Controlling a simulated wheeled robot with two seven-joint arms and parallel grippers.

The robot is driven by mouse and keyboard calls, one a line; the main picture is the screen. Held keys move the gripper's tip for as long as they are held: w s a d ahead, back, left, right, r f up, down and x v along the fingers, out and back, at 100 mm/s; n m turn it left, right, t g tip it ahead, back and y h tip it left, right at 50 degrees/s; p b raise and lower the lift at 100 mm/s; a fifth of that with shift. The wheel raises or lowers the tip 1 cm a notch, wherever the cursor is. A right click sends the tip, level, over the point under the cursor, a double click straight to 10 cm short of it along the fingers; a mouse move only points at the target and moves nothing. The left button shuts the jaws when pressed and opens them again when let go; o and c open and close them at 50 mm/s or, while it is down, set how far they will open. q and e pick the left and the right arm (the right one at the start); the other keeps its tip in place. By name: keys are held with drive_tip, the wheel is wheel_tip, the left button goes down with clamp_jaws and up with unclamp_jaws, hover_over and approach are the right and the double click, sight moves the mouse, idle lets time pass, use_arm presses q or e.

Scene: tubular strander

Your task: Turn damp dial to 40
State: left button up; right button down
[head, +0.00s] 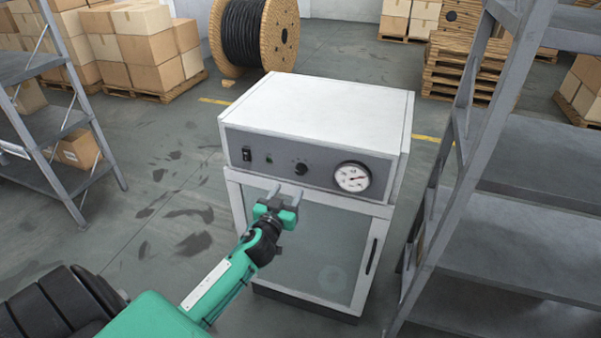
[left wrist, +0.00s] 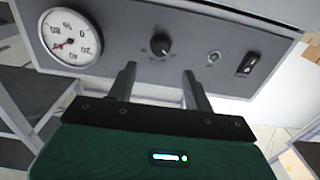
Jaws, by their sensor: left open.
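The damp dial is a small black knob (head: 301,169) on the grey front panel of a white cabinet (head: 312,112). It also shows in the left wrist view (left wrist: 160,45), with small markings around it too small to read. My left gripper (head: 285,194) is open and empty, just below the panel and slightly left of the knob in the head view. In the left wrist view its two fingers (left wrist: 158,80) point toward the panel, with the knob beyond and between them, apart from them. My right gripper is not in view.
A round white gauge (head: 352,177) sits right of the knob. A black switch (head: 246,154) and a small indicator (head: 269,160) sit left of it. A glass door (head: 300,245) lies below. Grey shelves stand on the left (head: 45,130) and close on the right (head: 520,240).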

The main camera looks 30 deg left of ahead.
sight(299, 172)
use_arm(q)
drive_tip(key=p+x, duration=0.1)
drive_tip(key=x, duration=0.8)
drive_tip(key=shift+a+p, duration=0.1)
drive_tip(key=shift+p, duration=0.3)
drive_tip(key=shift+c, duration=0.5)
drive_tip(key=c, duration=0.9)
drive_tip(key=shift+o, duration=0.2)
